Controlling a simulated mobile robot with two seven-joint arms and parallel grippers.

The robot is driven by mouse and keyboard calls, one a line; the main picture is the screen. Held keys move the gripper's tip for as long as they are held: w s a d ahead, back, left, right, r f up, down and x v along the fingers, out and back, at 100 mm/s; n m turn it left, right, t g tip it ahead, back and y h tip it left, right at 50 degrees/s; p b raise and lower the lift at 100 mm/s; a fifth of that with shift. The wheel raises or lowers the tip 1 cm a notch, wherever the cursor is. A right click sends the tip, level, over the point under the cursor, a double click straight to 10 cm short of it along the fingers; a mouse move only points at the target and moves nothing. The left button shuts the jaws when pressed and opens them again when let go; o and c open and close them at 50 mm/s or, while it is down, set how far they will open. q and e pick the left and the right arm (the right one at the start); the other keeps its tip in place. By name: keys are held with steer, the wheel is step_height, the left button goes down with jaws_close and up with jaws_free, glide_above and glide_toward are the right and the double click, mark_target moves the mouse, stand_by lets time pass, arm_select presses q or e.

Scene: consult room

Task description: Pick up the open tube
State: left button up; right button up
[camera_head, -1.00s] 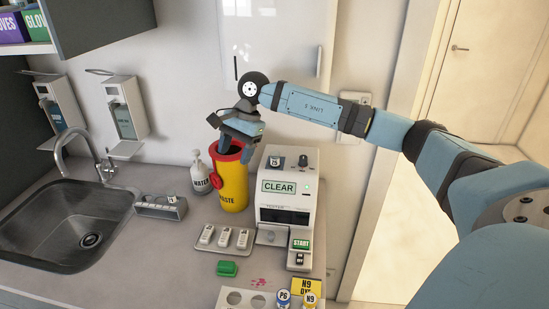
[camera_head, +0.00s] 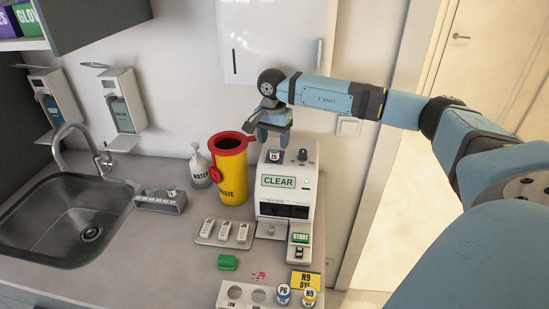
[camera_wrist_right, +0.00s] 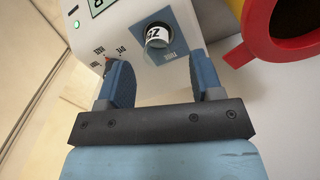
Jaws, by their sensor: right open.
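A small tube (camera_head: 274,156) with a white label stands in a blue square holder on top of the white tester. In the right wrist view the tube (camera_wrist_right: 157,36) shows a round grey mouth that looks uncapped. My right gripper (camera_head: 271,138) is just above the tester's top, over the tube. In the wrist view my right gripper (camera_wrist_right: 162,85) has its two blue fingers wide apart with nothing between them, and the tube appears beyond their tips, apart from them. My left gripper is not in view.
The red-rimmed yellow waste bin (camera_head: 233,180) stands close left of the tester (camera_head: 287,187). Capped vials (camera_head: 283,293) stand in front.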

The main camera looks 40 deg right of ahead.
mark_target(275, 150)
step_height(275, 150, down, 4)
steer(key=shift+s+f+p, duration=0.15)
steer(key=shift+f+p, duration=0.05)
steer(key=shift+p, duration=0.5)
steer(key=shift+a, duration=0.1)
steer(key=shift+c, duration=0.4)
steer(key=c, duration=1)
steer(key=shift+o, duration=0.2)
steer(key=shift+r, duration=0.15)
